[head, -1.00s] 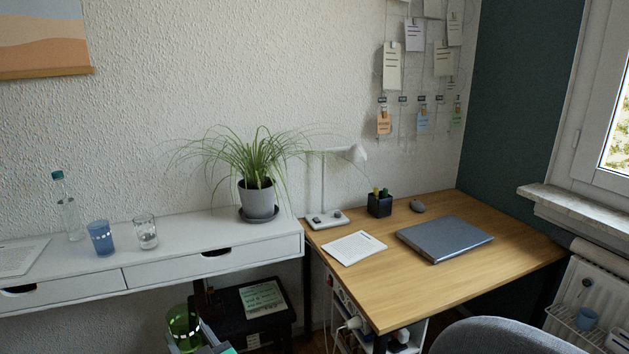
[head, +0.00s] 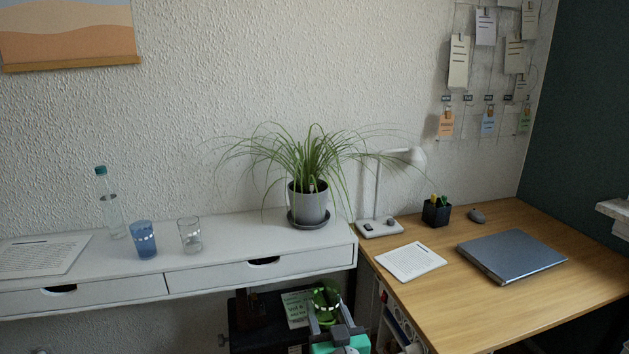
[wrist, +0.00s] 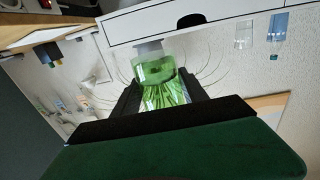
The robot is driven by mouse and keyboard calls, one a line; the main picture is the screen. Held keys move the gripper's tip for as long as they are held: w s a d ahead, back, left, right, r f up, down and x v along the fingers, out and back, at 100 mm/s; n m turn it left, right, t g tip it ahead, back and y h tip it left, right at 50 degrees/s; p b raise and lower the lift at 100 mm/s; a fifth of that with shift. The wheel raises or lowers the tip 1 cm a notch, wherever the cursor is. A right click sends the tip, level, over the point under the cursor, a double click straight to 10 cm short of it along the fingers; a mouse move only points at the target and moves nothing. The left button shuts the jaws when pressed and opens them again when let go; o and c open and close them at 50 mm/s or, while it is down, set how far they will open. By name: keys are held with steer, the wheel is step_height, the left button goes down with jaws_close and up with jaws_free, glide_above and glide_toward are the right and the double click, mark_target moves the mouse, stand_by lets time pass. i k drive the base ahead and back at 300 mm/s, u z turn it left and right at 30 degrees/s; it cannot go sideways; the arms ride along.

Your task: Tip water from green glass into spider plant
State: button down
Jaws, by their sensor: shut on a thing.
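The green glass (head: 327,297) is held by my gripper (head: 326,318) at the bottom of the head view, roughly upright, lower in the picture than the white desk's front edge. In the wrist view the green glass (wrist: 153,72) sits between the two dark fingers, which are shut on it. I cannot make out the water level. The spider plant (head: 318,160) stands in a grey pot (head: 307,205) on a dark saucer at the right end of the white desk. In the upside-down wrist view, its leaves show around and through the glass.
A blue glass (head: 143,241), a clear glass (head: 190,236) and a bottle (head: 112,213) stand on the white desk (head: 250,238), left of the plant. A lamp (head: 378,190) stands close on its right. The wooden desk (head: 430,285) holds paper and a laptop (head: 511,256).

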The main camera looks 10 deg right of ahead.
mark_target(308, 195)
steer(key=u, duration=0.05)
steer(key=i, duration=0.8)
steer(key=u, duration=1.45)
